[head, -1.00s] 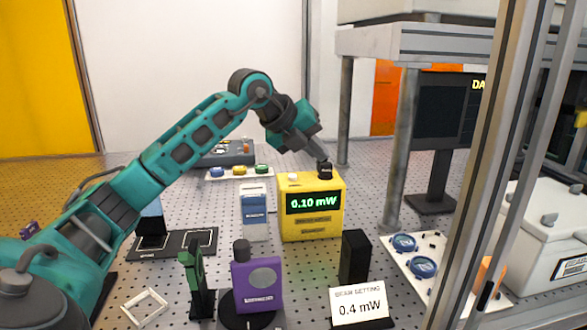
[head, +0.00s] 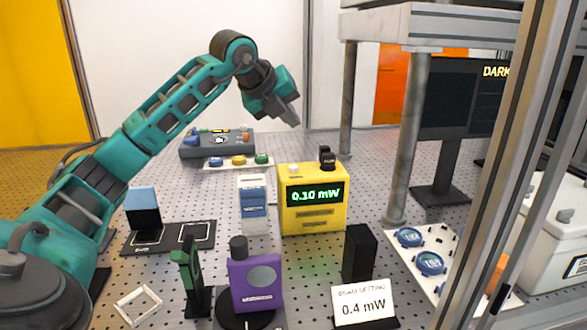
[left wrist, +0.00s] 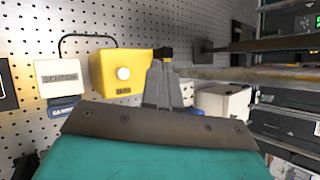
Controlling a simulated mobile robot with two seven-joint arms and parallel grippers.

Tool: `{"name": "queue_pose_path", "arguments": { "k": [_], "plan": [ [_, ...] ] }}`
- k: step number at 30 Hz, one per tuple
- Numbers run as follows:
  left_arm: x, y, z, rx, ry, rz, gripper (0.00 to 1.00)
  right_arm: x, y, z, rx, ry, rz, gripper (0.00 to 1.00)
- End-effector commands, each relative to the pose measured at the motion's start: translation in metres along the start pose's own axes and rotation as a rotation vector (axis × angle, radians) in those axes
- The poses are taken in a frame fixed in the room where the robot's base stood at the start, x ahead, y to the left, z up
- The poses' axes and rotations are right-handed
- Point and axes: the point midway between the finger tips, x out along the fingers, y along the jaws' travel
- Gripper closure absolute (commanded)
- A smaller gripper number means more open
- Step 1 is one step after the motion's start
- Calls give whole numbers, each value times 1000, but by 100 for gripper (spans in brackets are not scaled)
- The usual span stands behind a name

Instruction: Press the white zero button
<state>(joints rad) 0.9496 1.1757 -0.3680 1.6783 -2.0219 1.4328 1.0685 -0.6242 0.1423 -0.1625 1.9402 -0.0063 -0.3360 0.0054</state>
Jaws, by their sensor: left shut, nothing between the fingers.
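The yellow power meter (head: 312,215) stands on the perforated table and its green display reads 0.10 mW. The white zero button (head: 294,168) is on the left of its top, and a black knob (head: 327,158) is on the right. In the left wrist view the white button (left wrist: 123,73) shows as a round cap on the yellow box, left of the fingers. My left gripper (head: 295,122) is shut and empty, above the meter and apart from it, fingers tilted down to the right. My right gripper is not in view.
A card (head: 364,304) reads 0.4 mW. A purple mount (head: 255,282), a black block (head: 358,252) and a blue-and-white box (head: 254,204) stand around the meter. A grey control box (head: 217,143) is behind. A metal post (head: 407,140) rises at right.

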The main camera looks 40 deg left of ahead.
Motion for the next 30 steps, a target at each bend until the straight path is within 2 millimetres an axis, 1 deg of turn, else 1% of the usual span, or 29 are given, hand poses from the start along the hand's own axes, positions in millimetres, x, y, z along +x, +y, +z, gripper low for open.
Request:
{"name": "queue_pose_path", "arguments": {
  "k": [1, 3, 6, 12, 19, 30],
  "plan": [
    [7, 6, -6, 1, 2, 3, 100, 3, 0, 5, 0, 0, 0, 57],
    [14, 11, -11, 1, 2, 2, 100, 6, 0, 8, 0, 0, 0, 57],
    [28, 20, -20, 0, 1, 0, 100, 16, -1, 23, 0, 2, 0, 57],
    [43, 32, -32, 0, 0, 0, 100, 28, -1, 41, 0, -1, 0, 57],
    [50, 37, -37, 0, -1, -1, 100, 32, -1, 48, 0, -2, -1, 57],
    [51, 37, -37, 0, 0, 0, 100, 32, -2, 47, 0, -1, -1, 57]
  ]
}}
